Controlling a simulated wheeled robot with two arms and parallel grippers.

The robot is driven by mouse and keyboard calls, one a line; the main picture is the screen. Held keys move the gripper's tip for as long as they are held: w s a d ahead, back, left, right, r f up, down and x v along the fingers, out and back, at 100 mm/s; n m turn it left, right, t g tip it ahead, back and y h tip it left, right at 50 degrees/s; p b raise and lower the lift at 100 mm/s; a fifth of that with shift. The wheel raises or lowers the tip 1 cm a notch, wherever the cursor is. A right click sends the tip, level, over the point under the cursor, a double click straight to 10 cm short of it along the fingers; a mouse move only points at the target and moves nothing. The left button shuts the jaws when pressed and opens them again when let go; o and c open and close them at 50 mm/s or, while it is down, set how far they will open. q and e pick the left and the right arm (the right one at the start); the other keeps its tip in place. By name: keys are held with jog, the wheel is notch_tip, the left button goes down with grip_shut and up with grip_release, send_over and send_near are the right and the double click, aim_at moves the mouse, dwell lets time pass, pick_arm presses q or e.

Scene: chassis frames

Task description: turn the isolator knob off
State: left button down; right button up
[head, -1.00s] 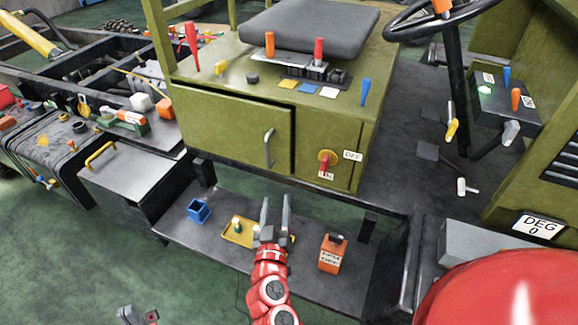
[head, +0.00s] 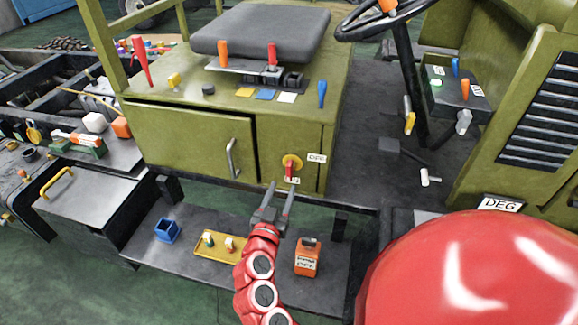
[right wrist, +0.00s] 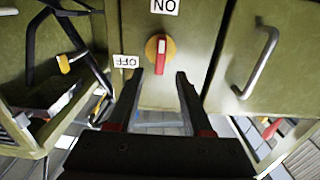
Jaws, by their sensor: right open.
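The isolator knob (head: 290,163) is a yellow disc with a red handle on the green cabinet front. Its handle points down at the ON label (head: 292,181); the OFF label (head: 317,158) is to its right. The right wrist view shows the scene upside down, with the knob (right wrist: 158,52), the ON label (right wrist: 165,6) above it and the OFF label (right wrist: 126,61) to its left. My right gripper (head: 280,189) is open and empty, just below and in front of the knob. In the wrist view its fingertips (right wrist: 158,76) flank the line to the knob, apart from it.
A cabinet door with a metal handle (head: 231,158) is left of the knob. On the lower shelf stand a blue bin (head: 167,231), a yellow tray (head: 214,254) with small parts and an orange container (head: 307,257). A red rounded shape covers the lower right.

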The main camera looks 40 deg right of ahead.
aim_at(288, 172)
jog(key=p+x, duration=0.1)
jog(key=x, duration=0.6)
jog(key=shift+a+r+p, duration=0.1)
jog(key=shift+r+p, duration=0.05)
jog(key=shift+p, duration=0.25)
jog(key=shift+x, duration=0.8)
jog(key=shift+c, duration=0.3)
grip_shut()
